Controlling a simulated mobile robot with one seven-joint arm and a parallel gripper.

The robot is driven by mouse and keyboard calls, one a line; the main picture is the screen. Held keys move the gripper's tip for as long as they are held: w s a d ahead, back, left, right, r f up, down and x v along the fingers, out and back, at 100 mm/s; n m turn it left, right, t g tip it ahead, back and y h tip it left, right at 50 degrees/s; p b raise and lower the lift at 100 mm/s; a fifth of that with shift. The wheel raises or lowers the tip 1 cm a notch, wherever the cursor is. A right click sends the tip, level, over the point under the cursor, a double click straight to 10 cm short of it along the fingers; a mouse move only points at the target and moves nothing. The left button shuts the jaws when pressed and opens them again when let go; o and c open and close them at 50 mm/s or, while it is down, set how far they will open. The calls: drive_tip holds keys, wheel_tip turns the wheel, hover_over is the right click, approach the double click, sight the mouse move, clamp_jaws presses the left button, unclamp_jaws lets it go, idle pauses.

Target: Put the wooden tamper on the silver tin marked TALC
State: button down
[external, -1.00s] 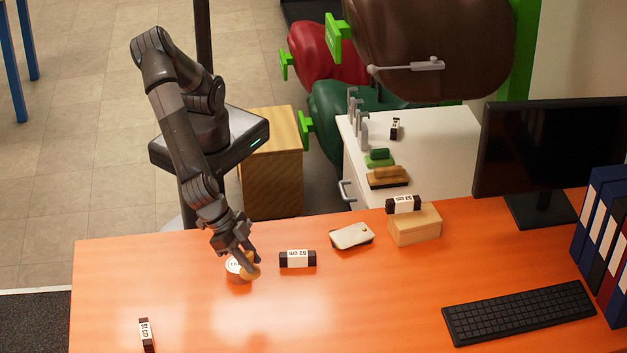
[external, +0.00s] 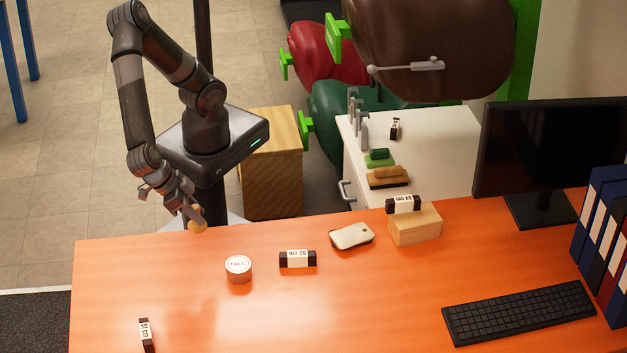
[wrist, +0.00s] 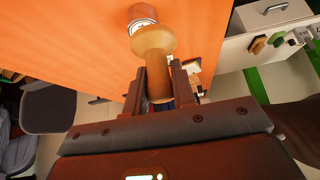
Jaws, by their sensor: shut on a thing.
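The silver tin marked TALC (external: 238,269) stands upright on the orange desk, its lid label facing up and nothing on it. My gripper (external: 184,208) is off the desk's back left edge, shut on the wooden tamper (external: 198,224). In the wrist view the tamper (wrist: 152,42) sticks out from between my fingers (wrist: 160,88), its wide round end away from the palm. The tin (wrist: 141,14) shows just beyond it, partly hidden by that end.
A black block labelled 52 cm (external: 298,259) lies right of the tin. A pale pad-like item (external: 351,236), a wooden block (external: 415,225) with another labelled block on top, and a keyboard (external: 518,313) are farther right. The desk's front middle is clear.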

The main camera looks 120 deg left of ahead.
drive_tip(key=w+a+f, duration=0.1)
drive_tip(key=w+f, duration=0.1)
drive_tip(key=w, duration=0.1)
drive_tip(key=w+a+f, duration=0.1)
drive_tip(key=w+f, duration=0.1)
drive_tip(key=w, duration=0.1)
drive_tip(key=w+a+f, duration=0.1)
drive_tip(key=w+f, duration=0.1)
drive_tip(key=w, duration=0.1)
drive_tip(key=shift+w+a, duration=0.2)
drive_tip(key=shift+a, duration=0.2)
drive_tip(key=shift+f, duration=2.05)
drive_tip(key=shift+f, duration=0.1)
drive_tip(key=c, duration=1.2)
unclamp_jaws()
drive_tip(key=v, duration=1.2)
